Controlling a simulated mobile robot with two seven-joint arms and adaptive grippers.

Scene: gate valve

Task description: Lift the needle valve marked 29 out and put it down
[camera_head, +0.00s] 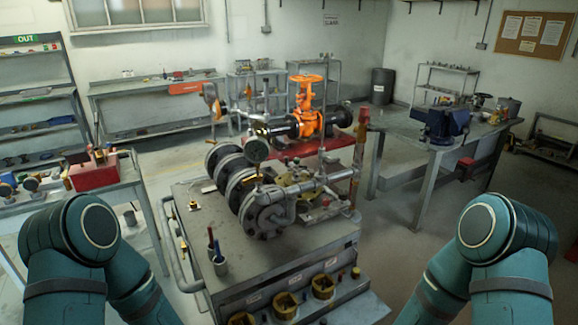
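I cannot read a mark 29 anywhere, so I cannot tell which piece is the needle valve. Small fittings with yellow parts show near the left edge of the cart top (193,205) and beside the flanges. More small fittings (32,184) lie on the left cart, some in or around a red box (95,174). My two teal arms enter at the lower left and lower right. Both grippers are outside the picture, so their state does not show.
An orange gate valve (308,122) stands behind. A bench with a blue vise (446,124) is at right. Floor between is clear.

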